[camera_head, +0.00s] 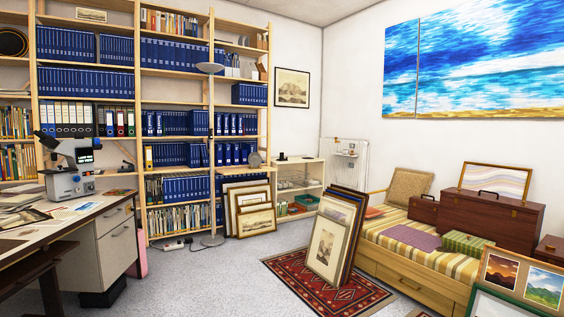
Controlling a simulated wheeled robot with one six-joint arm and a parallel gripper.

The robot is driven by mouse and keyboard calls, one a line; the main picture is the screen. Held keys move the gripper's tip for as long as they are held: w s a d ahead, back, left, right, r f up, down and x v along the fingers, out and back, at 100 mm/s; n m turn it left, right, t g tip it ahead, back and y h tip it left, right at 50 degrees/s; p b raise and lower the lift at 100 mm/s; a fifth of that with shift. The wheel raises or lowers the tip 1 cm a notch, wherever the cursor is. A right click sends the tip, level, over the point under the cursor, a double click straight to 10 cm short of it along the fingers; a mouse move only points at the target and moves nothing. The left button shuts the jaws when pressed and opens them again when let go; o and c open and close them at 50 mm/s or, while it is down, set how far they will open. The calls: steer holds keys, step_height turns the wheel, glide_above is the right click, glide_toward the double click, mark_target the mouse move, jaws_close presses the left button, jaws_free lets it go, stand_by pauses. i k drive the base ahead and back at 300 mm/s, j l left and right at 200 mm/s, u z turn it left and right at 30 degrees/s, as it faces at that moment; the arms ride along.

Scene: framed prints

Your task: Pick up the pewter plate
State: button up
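A small grey round disc (255,159) stands at the right end of the tall bookcase, beside the blue binders and above the leaning framed prints. It looks like the pewter plate, but it is too small to be sure. It appears upright, with its face towards me. My gripper is not in view, and nothing is seen held.
A desk (75,232) with a microscope (70,165) stands at left. Framed prints (250,210) lean below the bookcase (139,110). More frames (328,245) stand on a red rug (285,267) beside a striped daybed (405,255). Grey floor is clear at centre.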

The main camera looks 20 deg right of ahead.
mark_target(255, 159)
steer(key=i+z, duration=0.25)
steer(key=l+z, duration=0.1)
steer(key=z, duration=0.15)
steer(key=i, duration=7.5)
steer(key=i+l+u, duration=0.15)
steer(key=i, duration=0.2)
steer(key=i+u, duration=0.15)
steer(key=i, duration=0.2)
